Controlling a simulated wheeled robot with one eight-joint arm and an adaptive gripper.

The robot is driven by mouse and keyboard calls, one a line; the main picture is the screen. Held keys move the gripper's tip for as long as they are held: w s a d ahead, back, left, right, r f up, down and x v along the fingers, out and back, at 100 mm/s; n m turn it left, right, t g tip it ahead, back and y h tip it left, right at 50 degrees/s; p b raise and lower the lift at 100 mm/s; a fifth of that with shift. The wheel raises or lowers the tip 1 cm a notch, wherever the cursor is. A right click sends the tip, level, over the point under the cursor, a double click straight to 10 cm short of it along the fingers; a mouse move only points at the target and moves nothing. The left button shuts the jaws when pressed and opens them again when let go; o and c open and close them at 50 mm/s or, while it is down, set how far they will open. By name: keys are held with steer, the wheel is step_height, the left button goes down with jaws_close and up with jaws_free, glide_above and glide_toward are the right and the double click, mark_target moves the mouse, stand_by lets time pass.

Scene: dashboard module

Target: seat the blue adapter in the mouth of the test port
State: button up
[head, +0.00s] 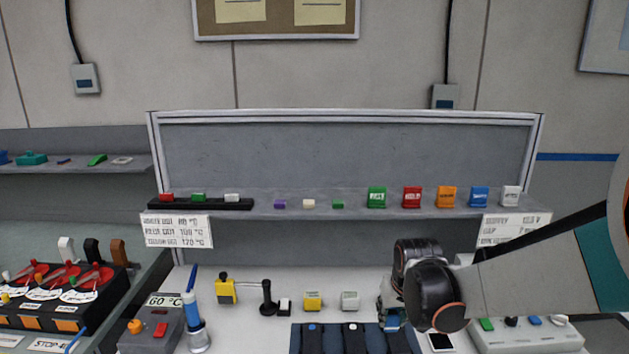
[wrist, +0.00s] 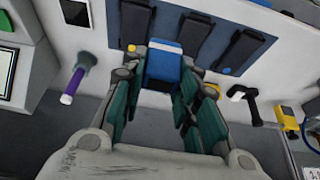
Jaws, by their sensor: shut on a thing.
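My gripper (wrist: 160,82) is shut on the blue adapter (wrist: 163,67), a blue block with a lighter grey-white face, held between the teal fingers in the wrist view. In the head view my gripper (head: 393,312) hangs at the right end of a dark blue tray, and a small blue patch of the adapter (head: 392,322) shows under it. The adapter overlaps the tray in the picture; I cannot tell whether it touches it. I cannot make out the test port or its mouth for certain in either view.
The dark tray (head: 331,340) has several long black pieces. Yellow (head: 313,301) and grey (head: 350,300) blocks stand behind it, a black lever (head: 267,296) to their left. A power strip (head: 530,335) lies right. A shelf (head: 340,204) of coloured items runs behind.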

steer(key=s+f+b, duration=0.2)
steer(key=s+f, duration=0.1)
steer(key=f, duration=0.5)
steer(key=s+d+f+b, duration=0.1)
steer(key=s+f+b, duration=0.2)
steer(key=f, duration=0.5)
steer(key=shift+s+d+b, duration=0.2)
steer(key=shift+s+b, duration=0.1)
steer(key=shift+s, duration=0.45)
